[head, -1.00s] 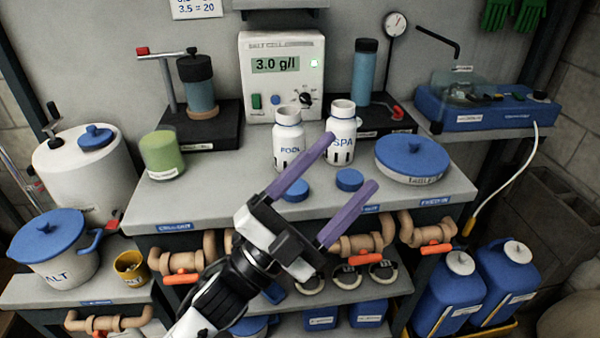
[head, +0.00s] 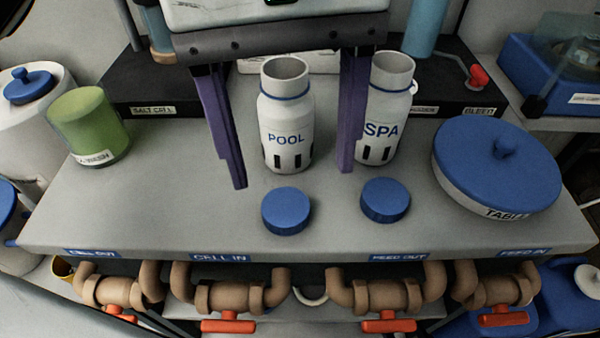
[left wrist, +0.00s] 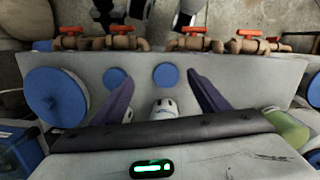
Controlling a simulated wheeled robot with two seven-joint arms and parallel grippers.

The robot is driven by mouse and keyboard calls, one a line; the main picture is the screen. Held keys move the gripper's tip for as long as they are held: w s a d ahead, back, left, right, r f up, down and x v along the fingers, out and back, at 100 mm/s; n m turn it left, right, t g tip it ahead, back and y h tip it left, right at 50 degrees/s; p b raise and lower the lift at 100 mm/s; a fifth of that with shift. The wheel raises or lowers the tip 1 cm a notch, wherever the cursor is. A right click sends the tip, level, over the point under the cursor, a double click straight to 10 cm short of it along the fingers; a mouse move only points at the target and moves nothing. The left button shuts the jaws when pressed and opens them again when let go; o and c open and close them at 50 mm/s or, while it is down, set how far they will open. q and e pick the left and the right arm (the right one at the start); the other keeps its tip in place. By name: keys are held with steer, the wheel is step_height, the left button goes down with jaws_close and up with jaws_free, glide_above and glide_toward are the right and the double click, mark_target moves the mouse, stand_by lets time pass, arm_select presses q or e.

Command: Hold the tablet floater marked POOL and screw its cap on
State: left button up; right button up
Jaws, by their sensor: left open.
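The white POOL floater (head: 286,138) stands upright and uncapped on the grey bench, with a blue ring at its neck and dark slots low down. My left gripper (head: 292,177) is open, its purple fingers pointing down, one on each side of the POOL floater with gaps. The left wrist view shows the POOL floater (left wrist: 165,107) between the fingers, partly hidden by the gripper body. Two blue caps lie on the bench, one in front of POOL (head: 286,211) and one in front of SPA (head: 385,200). My right gripper is not seen.
The uncapped SPA floater (head: 383,125) stands just right of the right-hand finger. A blue-lidded tub (head: 497,165) is at right, a green cup (head: 88,125) at left. Pipes with orange handles (head: 388,325) run below the front edge. The bench front left is clear.

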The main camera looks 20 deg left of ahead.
arm_select(q)
steer(key=shift+w+a+r+t+y, duration=0.2)
steer(key=shift+w+a, duration=0.2)
steer(key=shift+a, duration=0.05)
steer(key=shift+w+a+r+t+y, duration=0.2)
steer(key=shift+w+a, duration=0.2)
glide_above(285, 205)
steer(key=shift+w+f+b, duration=0.1)
steer(key=shift+f+b, duration=0.25)
steer(key=shift+f, duration=2.25)
steer(key=shift+f, duration=2.6)
steer(key=shift+c, duration=0.4)
steer(key=c, duration=1)
